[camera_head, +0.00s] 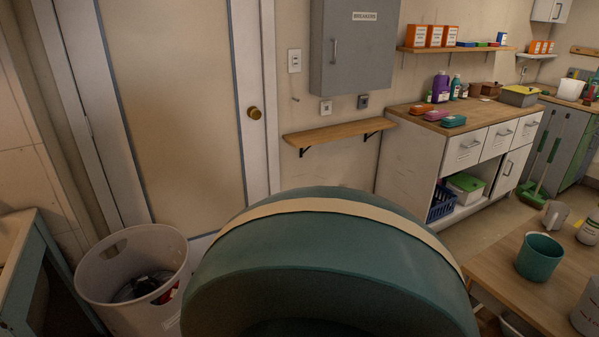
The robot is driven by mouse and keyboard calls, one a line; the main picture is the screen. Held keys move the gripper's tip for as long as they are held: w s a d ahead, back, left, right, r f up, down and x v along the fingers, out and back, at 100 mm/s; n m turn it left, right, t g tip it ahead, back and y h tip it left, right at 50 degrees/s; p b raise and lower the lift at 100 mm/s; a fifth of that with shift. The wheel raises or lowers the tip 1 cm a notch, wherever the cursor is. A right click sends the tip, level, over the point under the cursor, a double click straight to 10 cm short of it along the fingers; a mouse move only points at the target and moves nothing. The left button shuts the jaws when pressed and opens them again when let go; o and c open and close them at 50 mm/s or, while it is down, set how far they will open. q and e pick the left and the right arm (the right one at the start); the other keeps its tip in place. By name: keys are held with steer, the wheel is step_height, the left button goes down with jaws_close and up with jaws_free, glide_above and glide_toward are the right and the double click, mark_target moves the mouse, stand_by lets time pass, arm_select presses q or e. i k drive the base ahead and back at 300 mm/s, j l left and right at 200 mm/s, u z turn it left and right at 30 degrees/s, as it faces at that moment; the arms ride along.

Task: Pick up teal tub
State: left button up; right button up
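A teal tub (540,257) stands upright on the wooden table at the lower right. It is round and open at the top, and it looks empty from here, though its bottom is partly hidden. Neither of my grippers shows in the head view. A large rounded teal shape with a cream band blocks the bottom middle of the view, very close to the camera; I cannot tell what it is.
The wooden table (497,267) also bears a grey mug (555,214) behind the tub, a white container (588,232) and a grey container (588,310). A white bin (110,283) stands at lower left. A white cabinet (428,160) stands behind, with floor between.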

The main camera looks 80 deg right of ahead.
mark_target(538, 256)
steer(key=z, duration=4.15)
steer(key=i+j+z, duration=0.35)
steer(key=i+j, duration=0.7)
steer(key=i, duration=0.1)
